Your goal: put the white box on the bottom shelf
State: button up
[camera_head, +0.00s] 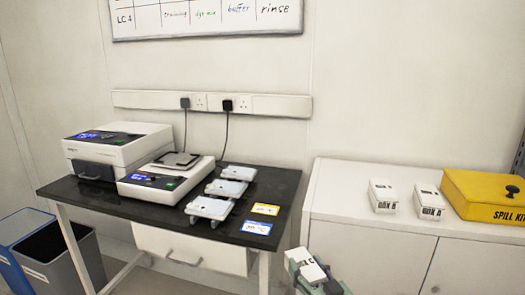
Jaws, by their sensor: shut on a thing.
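My gripper (318,283) is at the bottom edge of the head view, in front of the gap between the black table and the white cabinet. It is shut on a small white box (313,273), partly cut off by the frame and partly covered by the gripper. Two other white boxes with black lettering, a left one (383,196) and a right one (429,202), stand on the cabinet top. A dark rack edge (520,158) shows at the far right; I cannot tell any bottom shelf there.
A yellow spill kit (484,194) sits on the white cabinet (335,202). The black table (276,187) holds a balance (166,179), a larger instrument (117,146), several small white trays and two cards. Blue and grey bins stand at the left.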

jog(key=s+a+f+m+h+b, duration=0.1)
jog(key=a+f+m+h+b, duration=0.2)
jog(key=f, duration=1.2)
jog(key=s+a+f+m+h+b, duration=0.1)
jog(key=a+f+m+h+b, duration=0.3)
jog(key=f, duration=1.2)
jog(key=shift+a+f+h, duration=0.25)
jog(key=shift+a+h, duration=1.95)
jog(key=shift+d+r, duration=0.1)
